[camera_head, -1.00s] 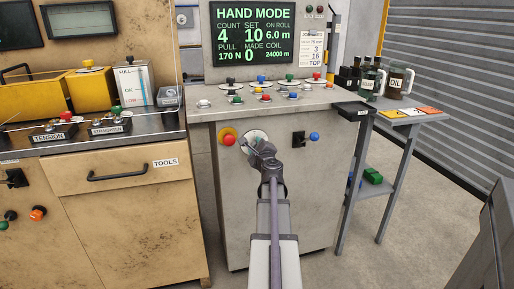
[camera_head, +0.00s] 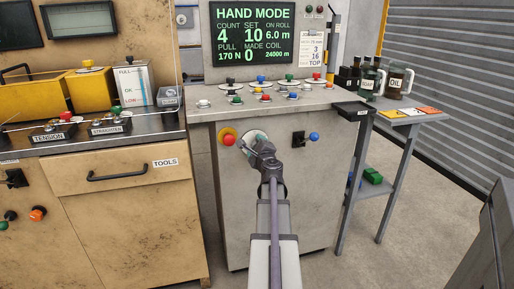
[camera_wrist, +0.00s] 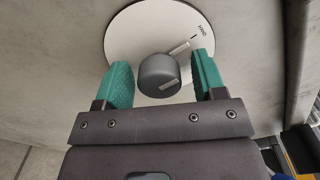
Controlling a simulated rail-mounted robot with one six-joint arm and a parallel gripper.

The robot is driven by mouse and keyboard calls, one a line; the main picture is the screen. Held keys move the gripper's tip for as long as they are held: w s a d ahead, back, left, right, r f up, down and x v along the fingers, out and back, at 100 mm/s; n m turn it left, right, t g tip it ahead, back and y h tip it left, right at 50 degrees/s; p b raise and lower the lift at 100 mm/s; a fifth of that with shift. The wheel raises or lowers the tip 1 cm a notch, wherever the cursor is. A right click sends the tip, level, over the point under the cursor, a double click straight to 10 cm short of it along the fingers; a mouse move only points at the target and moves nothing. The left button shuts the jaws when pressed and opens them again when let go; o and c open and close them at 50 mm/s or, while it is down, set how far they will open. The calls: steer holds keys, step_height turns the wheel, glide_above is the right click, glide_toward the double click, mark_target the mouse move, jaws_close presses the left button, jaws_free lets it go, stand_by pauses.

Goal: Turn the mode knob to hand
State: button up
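The mode knob (camera_wrist: 158,75) is a dark grey round knob on a white dial plate (camera_wrist: 130,37), seen close up in the wrist view. A light pointer bar at its far side points up and right toward the printed label HAND. My gripper (camera_wrist: 164,72) has its teal fingers on either side of the knob, with a visible gap on each side. In the head view, my gripper and wrist cover most of the dial plate (camera_head: 258,135) on the grey cabinet front. The screen (camera_head: 252,34) reads HAND MODE.
A red button (camera_head: 229,140) on a yellow plate sits just left of the dial. A black switch (camera_head: 299,139) and a blue button (camera_head: 314,136) are to the right. Coloured knobs stand on the cabinet top (camera_head: 335,93). A side table (camera_head: 397,119) holds mugs.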

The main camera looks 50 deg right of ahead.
steer(key=v, duration=1)
steer(key=shift+s+a, duration=0.25)
steer(key=shift+s, duration=0.05)
